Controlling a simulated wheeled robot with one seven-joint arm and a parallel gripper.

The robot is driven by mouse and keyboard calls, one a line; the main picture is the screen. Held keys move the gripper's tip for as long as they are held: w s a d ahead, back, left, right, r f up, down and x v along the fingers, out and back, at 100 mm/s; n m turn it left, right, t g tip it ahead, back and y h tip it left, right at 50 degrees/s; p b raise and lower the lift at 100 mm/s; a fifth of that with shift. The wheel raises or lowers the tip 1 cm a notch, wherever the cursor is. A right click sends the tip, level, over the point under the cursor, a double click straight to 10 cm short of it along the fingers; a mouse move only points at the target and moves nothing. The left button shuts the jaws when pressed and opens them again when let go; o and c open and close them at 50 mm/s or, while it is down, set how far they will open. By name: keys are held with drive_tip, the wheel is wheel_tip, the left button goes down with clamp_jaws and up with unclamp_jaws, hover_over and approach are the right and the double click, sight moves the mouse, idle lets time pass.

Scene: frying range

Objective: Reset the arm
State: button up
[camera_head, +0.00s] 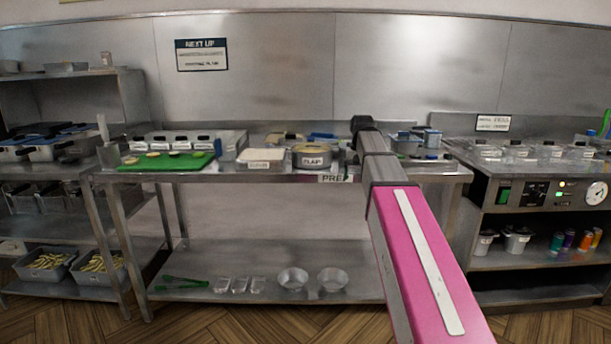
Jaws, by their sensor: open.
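My arm, with a pink link, reaches up from the lower right across the front of the steel prep table (225,178). My gripper (362,124) is the small dark end of the arm, seen over the table right of its middle. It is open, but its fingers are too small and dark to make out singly. I see nothing held in it. The arm hides part of the table top and the shelf below.
On the table stand a green board (167,161) with several round pieces, a white labelled tub (260,156), a round "FLAP" tin (311,156) and several containers. A control panel (545,193) is at right. Shelving with trays (46,262) stands left.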

drive_tip(key=s+f, duration=0.7)
drive_tip(key=f, duration=0.5)
drive_tip(key=s+f, duration=0.7)
drive_tip(key=f, duration=0.5)
drive_tip(key=s+f+n, duration=0.1)
drive_tip(key=s+f, duration=0.7)
drive_tip(key=f, duration=0.5)
